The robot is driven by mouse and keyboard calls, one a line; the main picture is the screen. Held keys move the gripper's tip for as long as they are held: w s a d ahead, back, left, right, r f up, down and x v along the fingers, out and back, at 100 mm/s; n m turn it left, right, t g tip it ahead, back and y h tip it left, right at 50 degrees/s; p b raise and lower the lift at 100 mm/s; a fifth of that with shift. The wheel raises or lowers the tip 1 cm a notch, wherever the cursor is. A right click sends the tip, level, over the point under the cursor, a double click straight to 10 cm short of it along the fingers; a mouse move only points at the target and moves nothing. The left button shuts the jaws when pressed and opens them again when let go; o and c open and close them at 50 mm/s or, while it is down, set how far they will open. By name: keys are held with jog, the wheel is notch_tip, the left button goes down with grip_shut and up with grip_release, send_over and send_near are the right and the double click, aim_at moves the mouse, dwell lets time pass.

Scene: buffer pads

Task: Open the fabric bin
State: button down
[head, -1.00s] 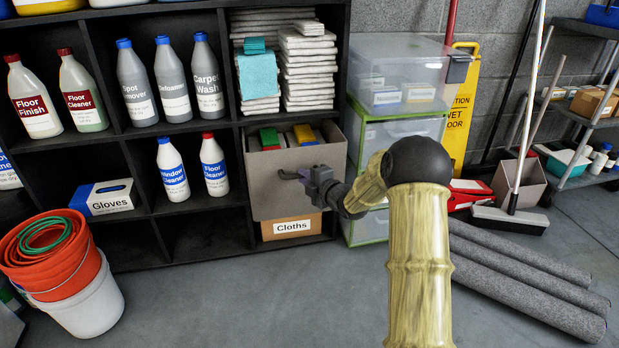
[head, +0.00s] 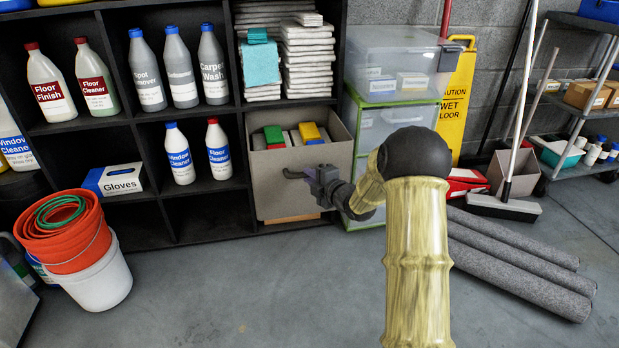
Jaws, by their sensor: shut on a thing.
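The fabric bin (head: 285,203) is a grey-beige box in the right column of the black shelf. It is pulled partly out of its cubby, so its open top shows. Green, yellow and grey items (head: 290,135) stand inside it. My gripper (head: 298,174) is at the front face of the bin, shut on what looks like the bin's dark handle. The handle is small and partly hidden by the jaws.
The black shelf (head: 240,106) holds bottles, a glove box and folded towels. Clear drawers (head: 388,120) stand just right of the bin. Rolled grey mats (head: 520,262) lie at right, and nested buckets (head: 92,285) stand at left. The floor before the bin is clear.

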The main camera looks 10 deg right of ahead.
jog(key=c, duration=1.4)
grip_release()
jog(key=shift+f, duration=0.1)
jog(key=p+v, duration=0.6)
jog(key=v, duration=1.1)
jog(key=shift+s+d+p, duration=0.15)
jog(key=shift+d+p, duration=0.1)
jog(key=shift+p, duration=0.05)
jog(key=shift+a+r, duration=0.1)
jog(key=shift+r, duration=0.1)
